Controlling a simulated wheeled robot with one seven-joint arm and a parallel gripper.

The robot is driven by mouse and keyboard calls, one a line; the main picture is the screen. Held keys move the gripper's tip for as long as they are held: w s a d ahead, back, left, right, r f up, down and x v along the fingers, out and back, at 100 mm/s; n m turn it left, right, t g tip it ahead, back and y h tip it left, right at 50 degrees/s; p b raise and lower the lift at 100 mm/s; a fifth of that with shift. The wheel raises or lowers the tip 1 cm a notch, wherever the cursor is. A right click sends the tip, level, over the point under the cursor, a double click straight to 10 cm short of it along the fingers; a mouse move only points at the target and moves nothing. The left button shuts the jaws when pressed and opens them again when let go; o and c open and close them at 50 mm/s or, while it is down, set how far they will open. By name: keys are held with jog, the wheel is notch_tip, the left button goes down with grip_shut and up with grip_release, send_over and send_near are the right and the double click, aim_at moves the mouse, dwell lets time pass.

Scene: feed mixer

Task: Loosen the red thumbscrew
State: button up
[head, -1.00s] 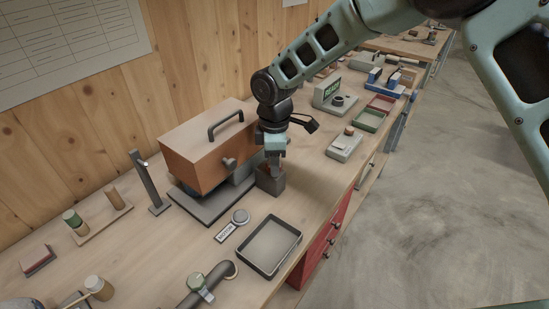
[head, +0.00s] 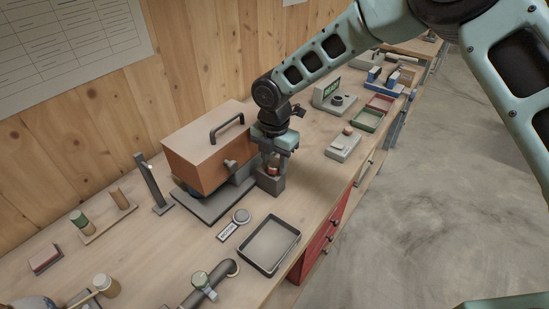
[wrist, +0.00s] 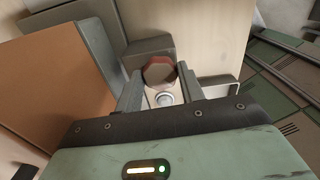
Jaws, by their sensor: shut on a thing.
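The red thumbscrew (wrist: 159,72) sits between my two fingers in the wrist view, with its faceted brownish top and red rim showing. In the head view a small red part of the thumbscrew (head: 273,168) shows between the fingers, above a grey block (head: 271,186). My gripper (head: 272,166) points down and is shut on the thumbscrew. In the wrist view the fingers of my gripper (wrist: 160,80) stand on either side of it. The thumbscrew's lower part is hidden.
An orange-brown box with a handle (head: 205,150) stands close to the left of my gripper on a dark base. A grey tray (head: 293,234) and a round grey disc (head: 241,216) lie in front. A grey device (head: 343,146) stands to the right. The floor (head: 430,220) is clear.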

aim_at(274, 164)
jog(key=n+p, duration=0.1)
jog(key=n, duration=0.2)
jog(key=shift+w+r+n, duration=0.1)
jog(key=shift+r+n, duration=0.05)
jog(key=shift+n, duration=0.25)
jog(key=n+p, duration=0.1)
jog(key=n, duration=0.3)
jog(key=n+p, duration=0.1)
jog(key=n, duration=0.4)
jog(key=n+p, duration=0.1)
jog(key=n, duration=0.3)
jog(key=shift+a, duration=0.1)
jog(key=o, duration=1)
jog(key=shift+c, duration=0.2)
notch_tip(274, 164, up, 17)
jog(key=b, duration=0.3)
jog(key=shift+b, duration=0.35)
